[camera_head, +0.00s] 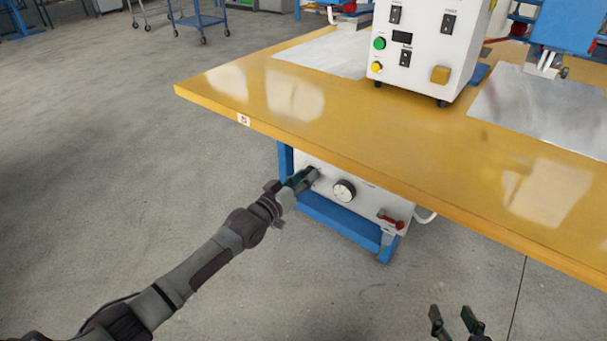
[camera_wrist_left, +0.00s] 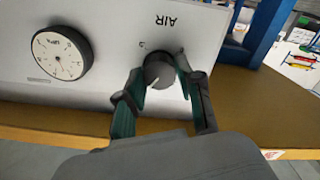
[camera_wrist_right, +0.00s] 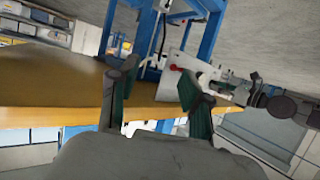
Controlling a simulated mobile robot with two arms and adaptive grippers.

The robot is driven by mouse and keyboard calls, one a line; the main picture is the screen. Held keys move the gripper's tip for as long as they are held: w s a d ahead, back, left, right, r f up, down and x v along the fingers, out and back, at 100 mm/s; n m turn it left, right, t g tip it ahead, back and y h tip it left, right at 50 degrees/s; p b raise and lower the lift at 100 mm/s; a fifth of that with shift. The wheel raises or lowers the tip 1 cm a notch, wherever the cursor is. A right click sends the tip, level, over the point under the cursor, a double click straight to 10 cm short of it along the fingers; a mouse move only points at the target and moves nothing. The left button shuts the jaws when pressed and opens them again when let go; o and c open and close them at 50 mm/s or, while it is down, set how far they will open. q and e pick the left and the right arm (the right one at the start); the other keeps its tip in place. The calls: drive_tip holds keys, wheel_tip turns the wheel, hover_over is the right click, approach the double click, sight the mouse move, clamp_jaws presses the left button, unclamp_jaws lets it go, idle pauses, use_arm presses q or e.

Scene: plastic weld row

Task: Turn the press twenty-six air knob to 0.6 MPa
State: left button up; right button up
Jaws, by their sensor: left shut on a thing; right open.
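The air knob (camera_wrist_left: 160,72) is a dark round knob with a pale mark on a white panel under the word AIR, seen upside down in the left wrist view. My left gripper (camera_wrist_left: 162,82) is shut on it, with one finger on each side; in the head view the gripper (camera_head: 308,176) covers the knob. The pressure gauge (camera_wrist_left: 62,54) has a white dial and black rim beside the knob; its small numbers are too blurred to read. The gauge also shows in the head view (camera_head: 344,190). My right gripper (camera_head: 457,322) is open and empty, away from the panel.
The yellow table top (camera_head: 300,125) overhangs the white panel (camera_head: 372,200). A red-handled valve (camera_head: 391,219) sits at the panel's right end. A white control box (camera_head: 425,45) stands on the table. The grey floor (camera_head: 130,150) at the left is clear.

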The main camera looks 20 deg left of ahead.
use_arm(q)
drive_tip(key=shift+f+m+p, duration=0.2)
drive_tip(key=shift+m+p, duration=0.35)
drive_tip(key=shift+m, duration=0.75)
use_arm(e)
drive_tip(key=s+d+f+g+h, duration=0.1)
drive_tip(key=s+f+g, duration=0.2)
drive_tip(key=s+f, duration=0.1)
drive_tip(key=shift+d+f+g, duration=0.25)
drive_tip(key=shift+d+g, duration=0.15)
drive_tip(key=shift+s, duration=0.1)
use_arm(q)
drive_tip(key=o, duration=1.2)
drive_tip(key=shift+r, duration=0.15)
drive_tip(key=shift+c, duration=0.2)
drive_tip(key=v, duration=1.2)
